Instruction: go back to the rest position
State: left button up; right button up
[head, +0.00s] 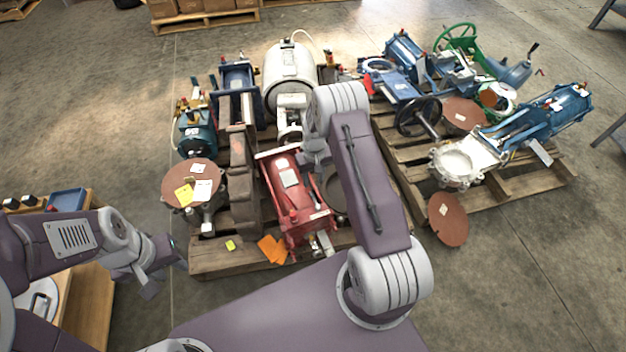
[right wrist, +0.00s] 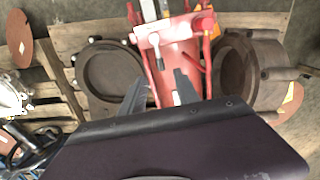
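My left gripper (head: 166,277) hangs at the lower left in the head view, between the wooden bench and the near pallet. Its fingers look apart, with nothing between them. My right arm reaches out over the near pallet (head: 235,262). Its fingertips are hidden behind the wrist in the head view. In the right wrist view my right gripper (right wrist: 160,90) has its two dark fingers spread, with no object held. The red actuator (head: 290,190) lies below it on the pallet, and its red body (right wrist: 178,55) shows beyond and between the fingers.
Blue, white and rusty machine parts crowd the near pallet around my right arm. A second pallet (head: 487,208) with blue valves and a green handwheel (head: 458,37) stands at the right. A bench (head: 92,290) is at the lower left. Floor is clear at the lower right.

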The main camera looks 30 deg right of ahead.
jog(key=w+a+r+n+t, duration=0.1)
jog(key=w+a+r+t, duration=0.2)
jog(key=r, duration=0.9)
jog(key=s+a+r, duration=0.3)
jog(key=s+r, duration=0.1)
jog(key=r, duration=0.3)
jog(key=s+a+g, duration=0.2)
jog(key=s, duration=1.7)
notch_tip(320, 180, up, 24)
jog(key=p, duration=2.4)
jog(key=shift+w+a, duration=0.15)
jog(key=shift+w, duration=0.05)
